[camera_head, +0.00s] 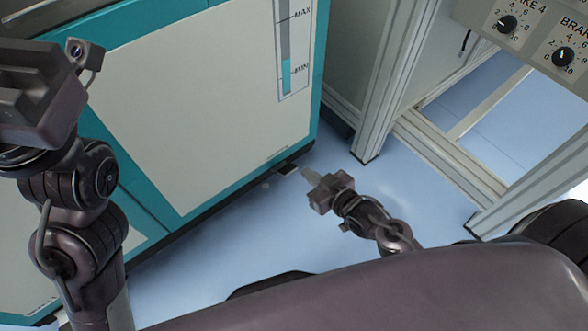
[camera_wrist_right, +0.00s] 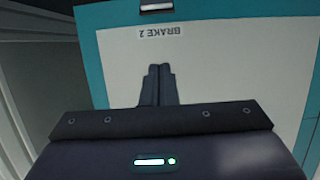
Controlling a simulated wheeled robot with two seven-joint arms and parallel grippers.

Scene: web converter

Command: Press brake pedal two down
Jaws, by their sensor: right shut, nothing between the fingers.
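Brake pedal two (camera_head: 288,169) is a small dark pedal low at the bottom edge of the white and teal cabinet. In the right wrist view a pedal with a bright metallic front (camera_wrist_right: 157,6) is partly cut off at the top edge, by an upside-down "BRAKE 2" label (camera_wrist_right: 160,31). My right gripper (camera_head: 306,172) is low near the floor, just right of the pedal, its fingers pointing towards it. Its fingers (camera_wrist_right: 158,70) are shut together and empty.
The cabinet (camera_head: 200,95) with a MIN/MAX level gauge (camera_head: 288,50) fills the left and centre. A grey metal frame post (camera_head: 385,90) stands to the right. A panel with brake knobs (camera_head: 530,40) is at the upper right. Blue floor (camera_head: 230,240) is clear around the right gripper.

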